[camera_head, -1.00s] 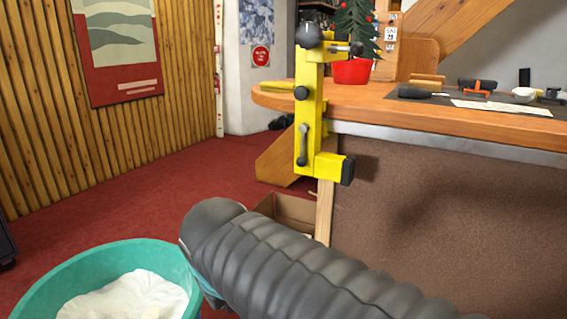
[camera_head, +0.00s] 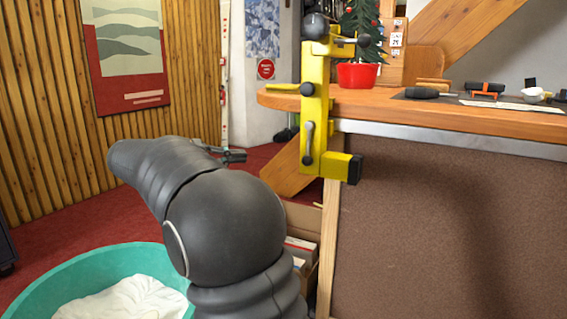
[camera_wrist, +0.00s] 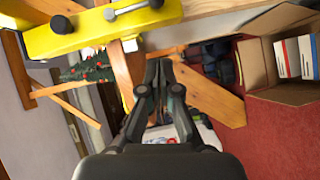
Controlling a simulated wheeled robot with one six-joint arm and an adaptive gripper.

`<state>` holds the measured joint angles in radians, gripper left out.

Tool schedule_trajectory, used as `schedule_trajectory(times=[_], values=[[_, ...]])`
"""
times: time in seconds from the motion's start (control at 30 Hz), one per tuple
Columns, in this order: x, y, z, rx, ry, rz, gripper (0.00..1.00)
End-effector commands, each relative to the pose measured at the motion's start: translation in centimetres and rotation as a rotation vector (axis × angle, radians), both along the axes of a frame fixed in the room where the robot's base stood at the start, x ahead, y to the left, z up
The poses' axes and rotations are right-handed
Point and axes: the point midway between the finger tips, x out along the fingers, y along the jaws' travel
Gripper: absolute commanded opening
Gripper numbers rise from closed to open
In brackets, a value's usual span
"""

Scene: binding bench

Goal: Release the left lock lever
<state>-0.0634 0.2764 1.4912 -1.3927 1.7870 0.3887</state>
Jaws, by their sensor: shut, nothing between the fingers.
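A yellow vise (camera_head: 316,110) is fixed at the left end of the bench. A grey lever (camera_head: 308,143) hangs downward on its front face, with a dark knob at its lower end. I see only this one such lever. In the wrist view the vise (camera_wrist: 100,28) crosses the top left, with the lever (camera_wrist: 132,8) at the top edge. My gripper (camera_head: 240,156) is to the left of the lever in the head view, apart from the vise. In the wrist view my gripper (camera_wrist: 159,66) is shut and empty, its fingers below the vise.
The wooden bench top (camera_head: 440,112) carries a red-potted small tree (camera_head: 358,75) and several tools. A teal tub (camera_head: 60,285) with white cloth stands at lower left. An open cardboard box (camera_wrist: 262,62) sits under the bench edge. Red floor lies clear between the tub and the wall.

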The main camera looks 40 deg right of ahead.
Motion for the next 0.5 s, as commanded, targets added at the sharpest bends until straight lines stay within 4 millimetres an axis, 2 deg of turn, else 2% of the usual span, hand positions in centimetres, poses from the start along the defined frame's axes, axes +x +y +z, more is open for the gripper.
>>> schedule_trajectory(times=[0.5], values=[[0.23, -0.46, 0.13, -0.021, -0.004, -0.008, 0.0]])
